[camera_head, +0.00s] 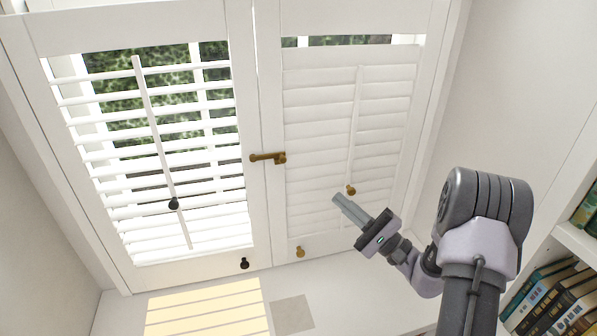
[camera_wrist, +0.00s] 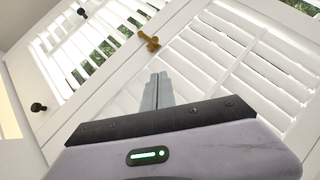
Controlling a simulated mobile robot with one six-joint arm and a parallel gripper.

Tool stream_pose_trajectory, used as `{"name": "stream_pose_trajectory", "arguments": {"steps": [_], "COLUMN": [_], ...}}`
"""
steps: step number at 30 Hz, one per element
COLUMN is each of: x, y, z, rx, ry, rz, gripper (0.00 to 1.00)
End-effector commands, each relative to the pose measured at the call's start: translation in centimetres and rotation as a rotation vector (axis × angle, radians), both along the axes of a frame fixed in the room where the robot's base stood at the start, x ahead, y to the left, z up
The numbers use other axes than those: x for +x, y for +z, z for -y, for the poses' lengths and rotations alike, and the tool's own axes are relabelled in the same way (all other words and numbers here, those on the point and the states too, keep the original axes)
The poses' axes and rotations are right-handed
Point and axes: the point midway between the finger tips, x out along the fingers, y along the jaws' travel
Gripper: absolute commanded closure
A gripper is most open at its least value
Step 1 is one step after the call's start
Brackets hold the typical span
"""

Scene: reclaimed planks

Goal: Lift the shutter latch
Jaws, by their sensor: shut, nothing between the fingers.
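The brass shutter latch (camera_head: 268,157) lies about level across the seam between the two white shutter panels. It also shows in the wrist view (camera_wrist: 149,40), ahead of the fingertips. The left shutter panel (camera_head: 258,225) has open slats with greenery behind. The right shutter panel (camera_head: 320,140) has its slats closed. My gripper (camera_head: 337,198) is shut and empty, in front of the lower right panel, to the right of and below the latch. In the wrist view my gripper (camera_wrist: 158,78) has its fingers together, pointing toward the panels, apart from the latch.
Brass knobs (camera_head: 350,190) (camera_head: 300,252) and black knobs (camera_head: 174,204) (camera_head: 244,263) are on the shutters. A bookshelf (camera_head: 570,240) with several books stands at the right. A grey square (camera_head: 292,315) and a sunlit patch (camera_head: 205,312) lie below the shutters. Space before the latch is clear.

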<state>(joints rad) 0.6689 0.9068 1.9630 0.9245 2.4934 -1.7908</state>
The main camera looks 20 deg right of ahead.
Motion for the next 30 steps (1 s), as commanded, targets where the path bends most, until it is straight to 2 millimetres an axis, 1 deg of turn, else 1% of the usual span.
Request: {"name": "stream_pose_trajectory", "arguments": {"steps": [8, 11, 14, 25, 30], "x": [0.0, 0.3, 1.4, 7.0, 7.1], "y": [0.0, 0.2, 0.8, 4.2, 5.7], "z": [0.0, -0.3, -1.2, -5.9, -8.0], "rx": [0.001, -0.001, -0.002, -0.001, -0.001], "ry": [-0.002, 0.000, 0.003, 0.004, 0.003], "rz": [0.001, 0.001, 0.003, 0.003, 0.001], "gripper": [1.00, 1.00, 1.00, 1.00, 1.00]}}
